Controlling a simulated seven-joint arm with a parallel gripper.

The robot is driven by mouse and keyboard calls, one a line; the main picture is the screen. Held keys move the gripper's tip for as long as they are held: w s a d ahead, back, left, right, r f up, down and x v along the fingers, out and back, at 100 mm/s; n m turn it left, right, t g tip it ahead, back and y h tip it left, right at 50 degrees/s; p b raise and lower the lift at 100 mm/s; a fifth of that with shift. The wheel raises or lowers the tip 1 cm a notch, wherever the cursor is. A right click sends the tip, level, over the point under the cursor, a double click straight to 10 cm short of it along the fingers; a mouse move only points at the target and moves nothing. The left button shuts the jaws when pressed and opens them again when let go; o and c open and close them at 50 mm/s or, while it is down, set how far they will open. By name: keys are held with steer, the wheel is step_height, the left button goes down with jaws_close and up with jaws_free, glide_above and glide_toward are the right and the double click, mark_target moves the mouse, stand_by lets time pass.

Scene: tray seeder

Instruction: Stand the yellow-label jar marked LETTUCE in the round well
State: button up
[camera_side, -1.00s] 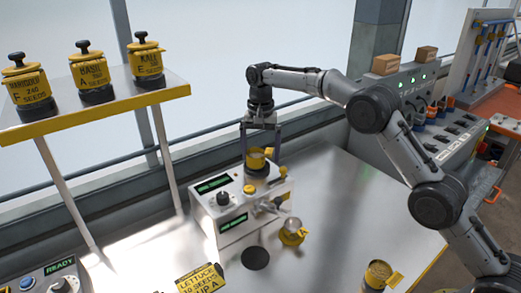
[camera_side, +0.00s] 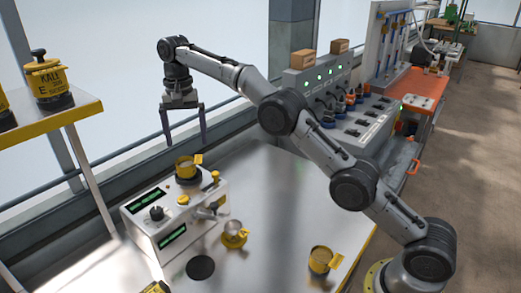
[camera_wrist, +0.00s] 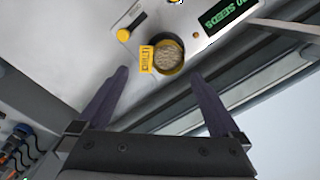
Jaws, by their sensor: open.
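An open yellow jar (camera_side: 186,167) stands upright in a dark round seat on top of the white seeder box (camera_side: 150,213). In the wrist view the jar (camera_wrist: 168,54) shows pale seeds inside and a yellow tag at its side; the tag's lettering is too small to read surely. My gripper (camera_side: 187,142) is open and empty above the jar, fingertips apart from it. In the wrist view my gripper (camera_wrist: 158,74) has its fingers spread below the jar. A dark round disc or hole (camera_side: 200,267) lies on the table before the box; I cannot tell its depth.
A small yellow cup (camera_side: 234,236) stands right of the box, and another yellow container (camera_side: 320,260) is farther right. A yellow-edged shelf (camera_side: 60,118) holds lidded jars at left. A grey console (camera_side: 345,115) stands behind. The table's middle is bare.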

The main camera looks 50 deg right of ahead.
steer(key=s+d+r+n+t, duration=0.1)
steer(key=s+d+r+n, duration=0.1)
steer(key=s+r, duration=0.55)
steer(key=s+d+r+n+t, duration=0.2)
steer(key=s+r, duration=0.3)
steer(key=s, duration=0.5)
steer(key=s+f+n+t, duration=0.1)
steer(key=s+f, duration=0.2)
steer(key=s, duration=0.5)
steer(key=s+d+f+n, duration=0.1)
steer(key=s+f, duration=0.3)
steer(key=s, duration=0.5)
steer(key=s+d+f+n+t, duration=0.1)
steer(key=s+f+n, duration=0.2)
steer(key=s, duration=0.5)
steer(key=shift+s+f+t, duration=0.25)
steer(key=shift+f+t, duration=0.05)
steer(key=shift+f, duration=0.3)
